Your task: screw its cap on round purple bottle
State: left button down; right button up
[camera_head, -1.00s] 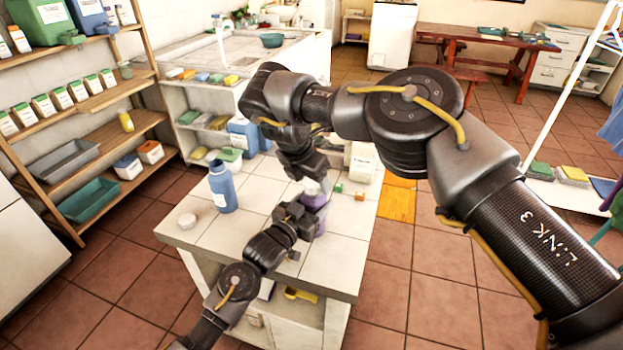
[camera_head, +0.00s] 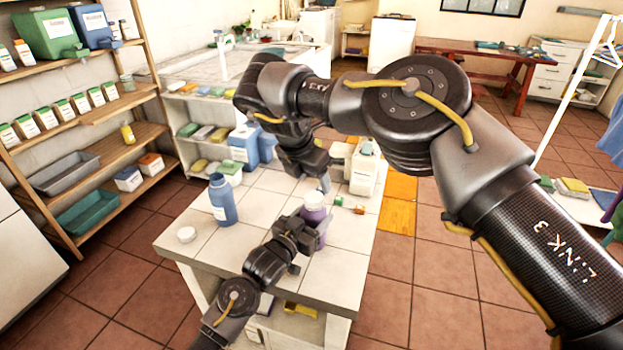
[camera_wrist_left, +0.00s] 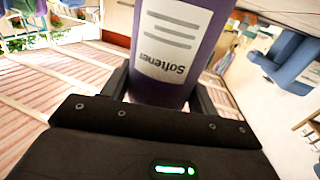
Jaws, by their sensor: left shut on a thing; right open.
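The round purple bottle (camera_head: 313,214) stands upright near the right side of the tiled worktable (camera_head: 215,265). My left gripper (camera_head: 303,232) is shut around its body from the near side. In the left wrist view the bottle (camera_wrist_left: 180,50), with its white "Softener" label, sits between my left fingers; its top is out of frame. In the head view a pale top shows on the bottle, too small to tell clearly whether it is the cap. My right gripper (camera_head: 324,184) is open, just above and behind the bottle, apart from it.
A blue bottle (camera_head: 222,201) and a white round lid (camera_head: 187,234) are at the table's left. A white jug (camera_head: 364,173) and small orange and green blocks (camera_head: 359,209) stand at right. Blue jugs (camera_head: 243,147) are at the back. The front of the tabletop is clear.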

jog(key=shift+w+r, duration=0.1)
jog(key=shift+r, duration=0.15)
jog(key=n+g, duration=0.1)
jog(key=n, duration=0.6)
jog(key=w+d+r+n+g+y, duration=0.1)
jog(key=n, duration=0.7)
jog(key=r+n+y, duration=0.1)
jog(key=n, duration=0.6)
jog(key=shift+w+d+r+n+g, duration=0.15)
jog(key=shift+w+r+n+g, duration=0.15)
jog(key=shift+g, duration=0.1)
jog(key=n, duration=0.1)
jog(key=s+n, duration=0.1)
jog(key=shift+a+f+n+y, duration=0.1)
jog(key=shift+a+n+y, duration=0.2)
jog(key=shift+a+y, duration=0.1)
jog(key=shift+s+n+g, duration=0.15)
jog(key=shift+n+g, duration=0.15)
jog(key=shift+n, duration=0.4)
jog(key=shift+f, duration=0.1)
